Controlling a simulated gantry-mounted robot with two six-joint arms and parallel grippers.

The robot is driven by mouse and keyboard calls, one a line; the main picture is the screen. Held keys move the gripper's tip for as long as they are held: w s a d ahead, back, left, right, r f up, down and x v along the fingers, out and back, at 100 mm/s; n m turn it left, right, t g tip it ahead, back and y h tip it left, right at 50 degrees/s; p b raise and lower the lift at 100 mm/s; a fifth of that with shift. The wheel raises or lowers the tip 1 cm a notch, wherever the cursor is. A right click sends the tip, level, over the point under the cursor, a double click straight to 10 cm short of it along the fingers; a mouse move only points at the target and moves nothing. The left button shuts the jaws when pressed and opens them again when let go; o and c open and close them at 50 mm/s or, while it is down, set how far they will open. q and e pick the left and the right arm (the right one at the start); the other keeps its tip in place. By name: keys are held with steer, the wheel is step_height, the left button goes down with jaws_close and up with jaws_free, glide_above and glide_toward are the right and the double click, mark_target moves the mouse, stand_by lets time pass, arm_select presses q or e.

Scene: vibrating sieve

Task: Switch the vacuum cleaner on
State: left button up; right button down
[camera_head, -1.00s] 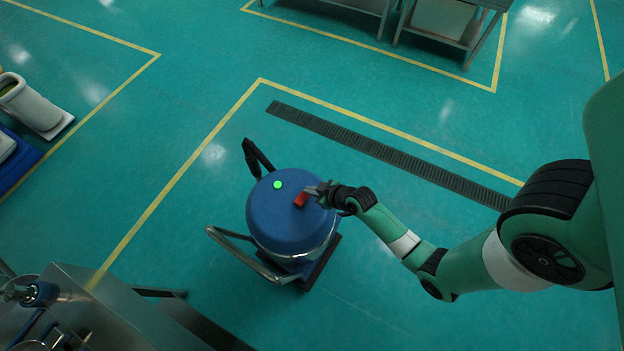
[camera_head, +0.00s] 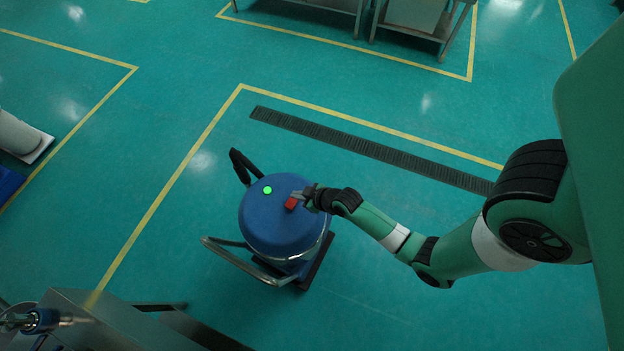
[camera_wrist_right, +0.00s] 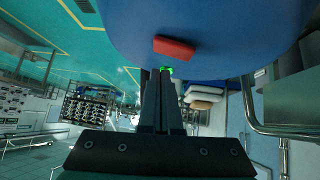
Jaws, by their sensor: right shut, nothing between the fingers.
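The blue vacuum cleaner (camera_head: 280,228) stands upright on the green floor. A red switch (camera_head: 291,203) sits on its domed top, with a lit green light (camera_head: 267,190) to the left of it. My right gripper (camera_head: 298,195) is shut and empty, at the lid beside the red switch. In the right wrist view the shut fingers (camera_wrist_right: 163,72) point at the lid, near the red switch (camera_wrist_right: 174,47); they look just off it, but contact is hard to judge. My left gripper is out of view.
The vacuum has a black hose (camera_head: 241,166) at its upper left and a metal handle bar (camera_head: 238,262) at its lower left. A metal bench (camera_head: 100,322) fills the lower left. A dark floor grate (camera_head: 370,150) lies behind. The floor around is mostly clear.

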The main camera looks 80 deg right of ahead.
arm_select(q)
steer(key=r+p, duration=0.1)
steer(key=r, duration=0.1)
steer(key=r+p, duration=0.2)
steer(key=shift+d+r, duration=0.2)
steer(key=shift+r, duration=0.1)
arm_select(e)
steer(key=s+r, duration=0.7)
steer(key=r, duration=0.2)
steer(key=shift+a, duration=0.2)
steer(key=shift+r, duration=0.1)
